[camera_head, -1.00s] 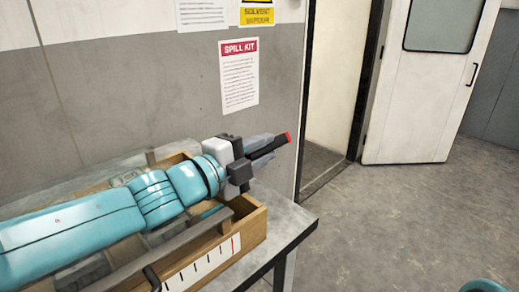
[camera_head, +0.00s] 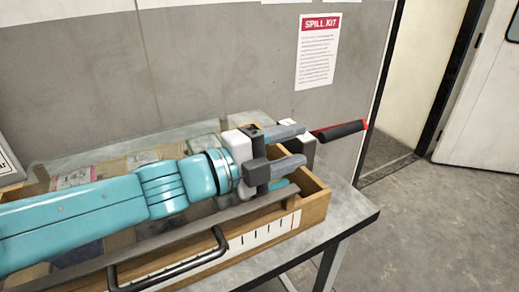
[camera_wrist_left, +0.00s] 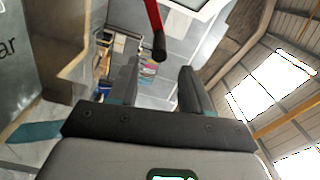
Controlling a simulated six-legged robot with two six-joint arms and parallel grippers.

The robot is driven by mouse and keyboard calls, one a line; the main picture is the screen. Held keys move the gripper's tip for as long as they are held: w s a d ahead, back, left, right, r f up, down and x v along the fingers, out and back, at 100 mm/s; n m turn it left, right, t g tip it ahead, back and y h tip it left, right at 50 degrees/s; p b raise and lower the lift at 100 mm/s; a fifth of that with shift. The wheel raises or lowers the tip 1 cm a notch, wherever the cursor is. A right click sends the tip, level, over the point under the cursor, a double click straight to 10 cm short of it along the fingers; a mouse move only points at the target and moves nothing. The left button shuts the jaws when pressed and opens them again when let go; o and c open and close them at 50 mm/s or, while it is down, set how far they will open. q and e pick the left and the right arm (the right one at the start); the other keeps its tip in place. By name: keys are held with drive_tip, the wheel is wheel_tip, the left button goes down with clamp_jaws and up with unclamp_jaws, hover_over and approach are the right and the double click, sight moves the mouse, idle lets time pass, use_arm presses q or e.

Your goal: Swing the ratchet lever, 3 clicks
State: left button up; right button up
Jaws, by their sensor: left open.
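The ratchet lever (camera_head: 342,131) has a red bar and a black grip, and points right beyond the wooden box. In the left wrist view the lever (camera_wrist_left: 155,25) hangs from the top, its black grip end above the gap between the fingers. My left gripper (camera_head: 304,147) is open and empty, fingers pointing right, with the grip just past the fingertips. The two look apart. My left gripper also shows in the wrist view (camera_wrist_left: 158,78). A pale and dark block at the lever's base is partly hidden by the fingers. My right gripper is out of view.
A wooden box (camera_head: 314,207) with a tick scale stands under my left arm on a grey table (camera_head: 352,214). A dark bar handle (camera_head: 170,268) runs along its front. A wall with a spill kit sign (camera_head: 318,50) is behind. Open floor lies right.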

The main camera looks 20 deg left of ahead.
use_arm(q)
drive_tip(key=v, duration=0.6)
drive_tip(key=shift+s+a+p, duration=0.1)
drive_tip(key=shift+s+p, duration=0.1)
drive_tip(key=shift+p, duration=0.2)
